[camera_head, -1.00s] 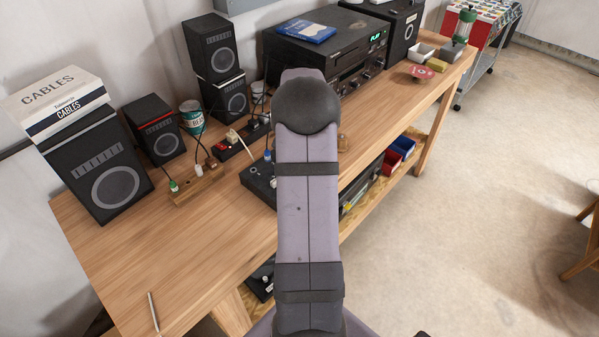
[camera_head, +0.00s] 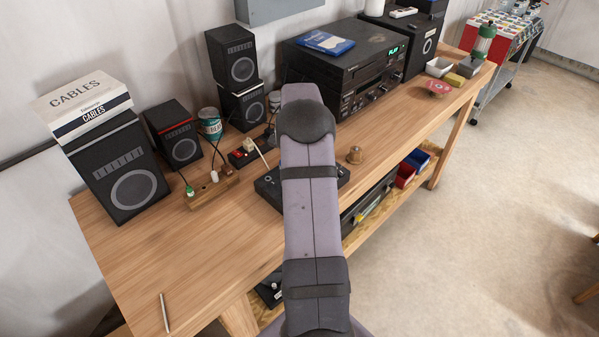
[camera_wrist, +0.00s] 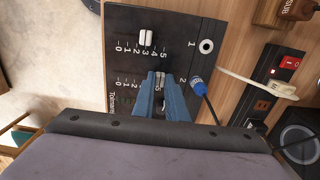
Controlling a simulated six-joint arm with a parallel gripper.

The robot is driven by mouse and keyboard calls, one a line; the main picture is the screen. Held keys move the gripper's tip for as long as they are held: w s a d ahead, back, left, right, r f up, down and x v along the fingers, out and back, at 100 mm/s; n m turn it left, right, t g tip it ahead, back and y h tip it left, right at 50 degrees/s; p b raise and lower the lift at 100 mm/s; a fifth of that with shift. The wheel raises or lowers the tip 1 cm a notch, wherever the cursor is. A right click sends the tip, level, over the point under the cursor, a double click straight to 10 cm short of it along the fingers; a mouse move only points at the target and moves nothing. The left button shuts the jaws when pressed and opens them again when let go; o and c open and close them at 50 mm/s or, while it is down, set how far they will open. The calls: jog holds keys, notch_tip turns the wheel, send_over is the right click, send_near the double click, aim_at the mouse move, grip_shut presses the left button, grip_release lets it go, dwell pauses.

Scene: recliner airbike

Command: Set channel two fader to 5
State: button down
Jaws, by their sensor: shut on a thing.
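The black mixer panel (camera_wrist: 180,30) fills the upper middle of the wrist view, with two rows marked 0 to 5. Channel one's white fader cap (camera_wrist: 146,38) stands around 3. My gripper (camera_wrist: 160,76) has its blue fingers shut on the channel two fader cap (camera_wrist: 159,79), towards the high-number end of its row. The fingers cover part of that scale, so I cannot tell the exact mark. In the head view the mixer (camera_head: 267,188) is partly hidden behind my arm, and my gripper is hidden there.
A blue plug (camera_wrist: 197,86) sits in the panel beside the channel two row. A white cable (camera_wrist: 258,87) and a power strip with a red switch (camera_wrist: 290,63) lie to its right. Speakers (camera_head: 127,180) and a stereo unit (camera_head: 350,70) stand on the wooden bench.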

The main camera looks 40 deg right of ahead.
jog(key=shift+w+r, duration=0.1)
jog(key=shift+w, duration=0.1)
jog(key=c, duration=1.8)
grip_release()
jog(key=shift+w, duration=0.1)
jog(key=shift+o, duration=0.2)
jog(key=shift+r+b, duration=1.3)
jog(key=shift+r, duration=2.35)
